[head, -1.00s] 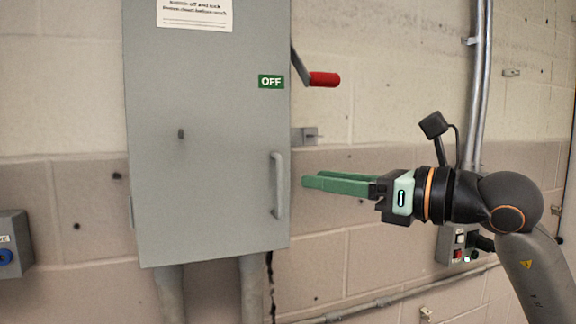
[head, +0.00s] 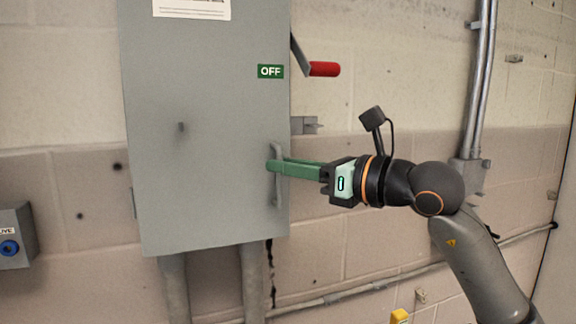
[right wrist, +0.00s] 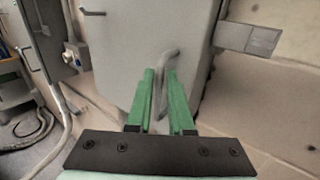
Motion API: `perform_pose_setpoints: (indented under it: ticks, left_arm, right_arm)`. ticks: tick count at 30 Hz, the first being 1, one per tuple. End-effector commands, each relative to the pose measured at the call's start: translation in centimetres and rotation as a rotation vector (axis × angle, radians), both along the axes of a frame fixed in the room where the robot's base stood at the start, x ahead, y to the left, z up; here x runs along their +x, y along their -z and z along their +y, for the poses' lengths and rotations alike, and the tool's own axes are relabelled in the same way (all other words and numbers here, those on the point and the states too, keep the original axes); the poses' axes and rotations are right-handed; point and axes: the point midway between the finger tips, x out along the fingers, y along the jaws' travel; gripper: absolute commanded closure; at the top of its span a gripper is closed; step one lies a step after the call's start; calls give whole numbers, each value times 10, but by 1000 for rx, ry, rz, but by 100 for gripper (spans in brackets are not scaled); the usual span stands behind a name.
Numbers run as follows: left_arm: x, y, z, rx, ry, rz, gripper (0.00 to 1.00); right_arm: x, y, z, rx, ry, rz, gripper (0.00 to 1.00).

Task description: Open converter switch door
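The grey converter switch box (head: 205,120) hangs on the wall with its door closed. Its grey door handle (head: 278,196) is a vertical bar near the door's right edge. My right gripper (head: 275,167) is at the handle's middle in the head view, its green fingers pointing left. In the right wrist view, the handle (right wrist: 164,70) stands between the two open fingers (right wrist: 160,90), which show a gap around it. I cannot tell whether a finger touches it. My left gripper is not in view.
A green OFF label (head: 270,71) is on the door. A grey box with a blue button (head: 14,240) is at far left. Conduits run below.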

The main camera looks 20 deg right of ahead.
Motion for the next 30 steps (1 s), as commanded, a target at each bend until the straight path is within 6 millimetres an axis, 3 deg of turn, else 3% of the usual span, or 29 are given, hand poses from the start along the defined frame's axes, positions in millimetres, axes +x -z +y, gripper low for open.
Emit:
perform_pose_setpoints:
  ticks: [5,30]
  left_arm:
    - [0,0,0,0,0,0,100]
    - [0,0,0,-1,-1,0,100]
  right_arm:
    - [0,0,0,0,0,0,100]
    - [0,0,0,-1,0,1,100]
